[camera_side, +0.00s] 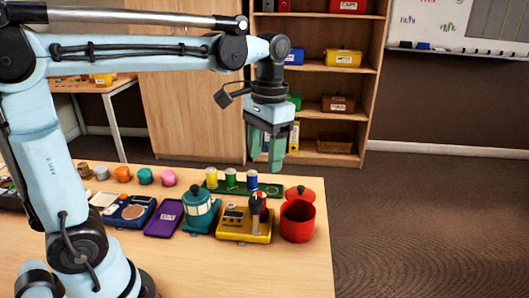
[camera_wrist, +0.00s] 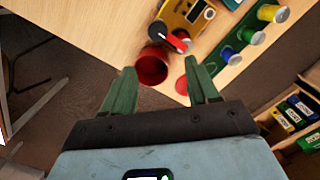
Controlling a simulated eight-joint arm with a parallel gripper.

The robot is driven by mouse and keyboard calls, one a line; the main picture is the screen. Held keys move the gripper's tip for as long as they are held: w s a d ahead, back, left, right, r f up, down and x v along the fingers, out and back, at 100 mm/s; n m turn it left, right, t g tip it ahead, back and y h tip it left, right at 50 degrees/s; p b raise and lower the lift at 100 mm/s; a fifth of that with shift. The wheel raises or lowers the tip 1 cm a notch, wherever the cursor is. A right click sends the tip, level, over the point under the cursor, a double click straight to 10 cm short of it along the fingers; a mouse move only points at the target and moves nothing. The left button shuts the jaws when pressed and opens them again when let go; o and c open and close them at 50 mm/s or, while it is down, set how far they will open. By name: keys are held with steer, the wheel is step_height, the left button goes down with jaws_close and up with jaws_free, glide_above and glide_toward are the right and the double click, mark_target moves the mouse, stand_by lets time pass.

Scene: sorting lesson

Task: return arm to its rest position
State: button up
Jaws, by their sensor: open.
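My gripper (camera_side: 267,158) hangs above the far right part of the table in the side view, pointing down, with nothing between its green fingers. In the wrist view my gripper (camera_wrist: 163,84) shows its two fingers spread apart and empty. The red pot also shows in the wrist view (camera_wrist: 152,68), beyond the fingertips. The gripper touches none of these things.
A green tray (camera_side: 231,187) bears several spools. A teal kettle-like item (camera_side: 199,209), a purple case (camera_side: 164,218) and a blue scale (camera_side: 130,212) stand further left, with small colored pots behind. A wooden shelf (camera_side: 362,95) stands behind the table. The table's front (camera_side: 230,272) is clear.

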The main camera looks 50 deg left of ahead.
steer(key=shift+s+f+t, duration=1.4)
steer(key=shift+f+t, duration=0.2)
steer(key=shift+t, duration=0.4)
steer(key=shift+s+f+t, duration=1.4)
steer(key=shift+f+t, duration=0.2)
steer(key=shift+t, duration=0.4)
